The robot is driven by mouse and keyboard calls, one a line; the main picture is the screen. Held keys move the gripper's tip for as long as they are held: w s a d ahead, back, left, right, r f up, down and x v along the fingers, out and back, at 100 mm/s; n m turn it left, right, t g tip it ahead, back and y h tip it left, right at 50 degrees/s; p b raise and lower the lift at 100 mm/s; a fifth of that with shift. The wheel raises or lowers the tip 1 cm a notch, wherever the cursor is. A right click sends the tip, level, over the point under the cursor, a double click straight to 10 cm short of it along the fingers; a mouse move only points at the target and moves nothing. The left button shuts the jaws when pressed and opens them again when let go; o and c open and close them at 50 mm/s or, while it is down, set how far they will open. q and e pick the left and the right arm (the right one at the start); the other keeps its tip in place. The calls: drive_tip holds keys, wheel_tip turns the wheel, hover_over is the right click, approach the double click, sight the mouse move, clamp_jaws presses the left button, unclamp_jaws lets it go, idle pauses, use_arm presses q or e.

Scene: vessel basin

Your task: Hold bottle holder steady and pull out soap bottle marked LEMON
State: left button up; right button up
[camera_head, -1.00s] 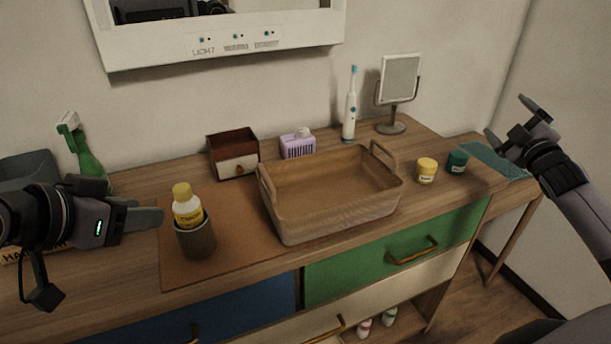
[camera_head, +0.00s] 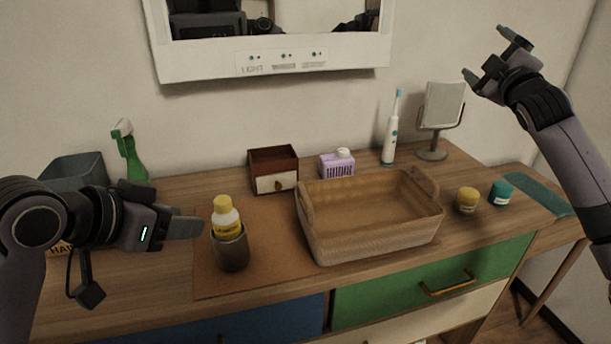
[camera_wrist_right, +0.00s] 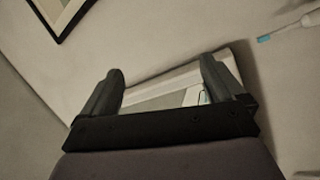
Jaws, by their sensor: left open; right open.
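The soap bottle (camera_head: 226,217), with a yellow cap and yellow label, stands in the dark grey bottle holder (camera_head: 232,251) on the brown mat at the counter's left half. The label's writing is too small to read now. My left gripper (camera_head: 200,226) is open, just left of the holder, its fingers pointing right at it; whether they touch it I cannot tell. My right gripper (camera_head: 490,54) is open and empty, raised at the upper right, far from the bottle. In the right wrist view its two fingers (camera_wrist_right: 162,92) are apart with nothing between them.
Behind are a small drawer box (camera_head: 274,161), a purple item (camera_head: 337,165), a toothbrush (camera_head: 390,135) and a mirror (camera_head: 442,107). Two jars (camera_head: 467,200) sit right of the basket. A green spray bottle (camera_head: 130,158) is at left.

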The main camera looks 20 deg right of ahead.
drive_tip(key=w+a+f+g+y, duration=0.1)
drive_tip(key=a+f+y, duration=0.15)
drive_tip(key=a, duration=0.25)
drive_tip(key=w+a+f+y, duration=0.2)
drive_tip(key=a+f, duration=0.1)
drive_tip(key=a, duration=0.1)
drive_tip(key=g+y, duration=1.1)
drive_tip(key=y, duration=0.1)
hover_over(244, 238)
drive_tip(key=s+d, duration=0.1)
drive_tip(key=d, duration=0.2)
drive_tip(key=shift+n, duration=0.4)
drive_tip(key=f, duration=1.3)
drive_tip(key=shift+s+a+f, duration=0.15)
drive_tip(key=shift+a+f, duration=0.05)
drive_tip(key=shift+f, duration=0.1)
drive_tip(key=shift+s+a+f, duration=0.15)
drive_tip(key=shift+f, duration=0.05)
wheel_tip(244, 238, down, 7)
drive_tip(key=shift+f, duration=0.1)
drive_tip(key=x, duration=0.6)
drive_tip(key=shift+f, duration=0.15)
drive_tip(key=shift+x, duration=0.8)
drive_tip(key=shift+c, duration=0.4)
